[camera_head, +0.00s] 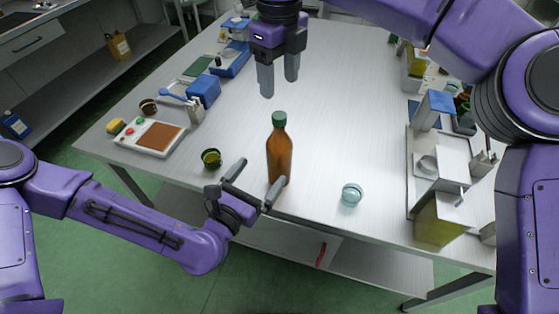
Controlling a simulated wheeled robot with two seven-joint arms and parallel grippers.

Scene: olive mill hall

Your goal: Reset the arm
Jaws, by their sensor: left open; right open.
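My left gripper (255,181) is open in front of the table's near edge, with its two dark fingers pointing up and away. A brown bottle with a green cap (279,155) stands upright just beyond it, close to the fingers; I cannot tell whether they touch it. My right gripper (279,80) is open and empty, hanging fingers-down above the middle of the table, behind the bottle in the picture. Its purple arm comes in from the upper right.
On the steel table (330,110), a small dark green cup (211,158) and a clear glass (351,194) stand near the front. A scale-like device (150,137) and blue boxes (203,91) line the left side. Trays and an oil-coloured container (440,220) crowd the right. The middle is clear.

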